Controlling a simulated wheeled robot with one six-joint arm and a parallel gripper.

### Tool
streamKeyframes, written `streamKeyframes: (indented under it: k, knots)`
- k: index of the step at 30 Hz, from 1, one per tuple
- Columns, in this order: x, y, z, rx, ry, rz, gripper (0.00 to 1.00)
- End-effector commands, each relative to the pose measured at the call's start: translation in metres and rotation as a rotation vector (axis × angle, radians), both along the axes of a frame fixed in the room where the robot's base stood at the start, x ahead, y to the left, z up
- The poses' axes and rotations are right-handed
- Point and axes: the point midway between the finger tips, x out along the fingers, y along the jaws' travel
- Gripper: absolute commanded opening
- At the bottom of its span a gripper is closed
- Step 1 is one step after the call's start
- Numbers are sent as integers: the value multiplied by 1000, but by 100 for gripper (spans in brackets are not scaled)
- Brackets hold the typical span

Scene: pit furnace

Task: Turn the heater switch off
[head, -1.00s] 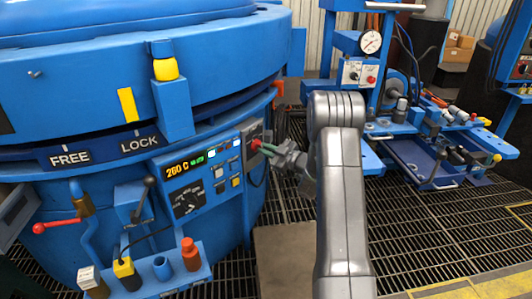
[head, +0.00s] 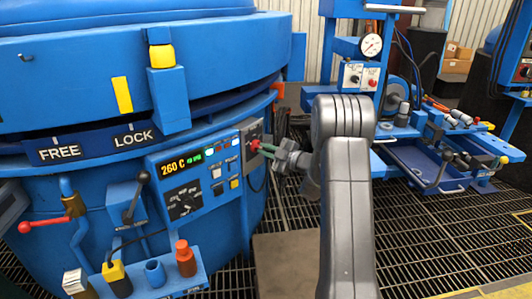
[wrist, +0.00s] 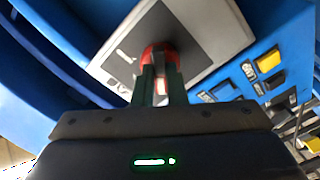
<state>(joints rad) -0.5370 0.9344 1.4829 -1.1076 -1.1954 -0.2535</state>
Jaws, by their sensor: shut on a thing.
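The heater switch is a red knob (wrist: 160,50) on a light grey plate with a dark square face (wrist: 200,38) in the wrist view. In the head view the plate (head: 251,132) sits at the right end of the blue furnace control box. My gripper (wrist: 160,82) is shut on the red knob, with a green finger on either side. In the head view my gripper (head: 265,147) reaches the plate from the right. The fingers hide part of the knob, and its turn position cannot be told.
A blue workbench (head: 430,160) stands at right. Grating floor (head: 430,240) is open between.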

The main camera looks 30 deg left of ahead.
Motion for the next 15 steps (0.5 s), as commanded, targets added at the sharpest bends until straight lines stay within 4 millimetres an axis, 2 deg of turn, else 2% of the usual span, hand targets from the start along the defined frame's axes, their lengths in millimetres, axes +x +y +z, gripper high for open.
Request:
streamKeyframes:
  k: [8, 9, 11, 15]
  knots:
    - [0, 0, -1, -2, 0, 0, 0]
    - [0, 0, -1, -3, 0, 0, 20]
    - [0, 0, -1, -2, 0, 0, 31]
    - [0, 0, -1, -1, 0, 0, 34]
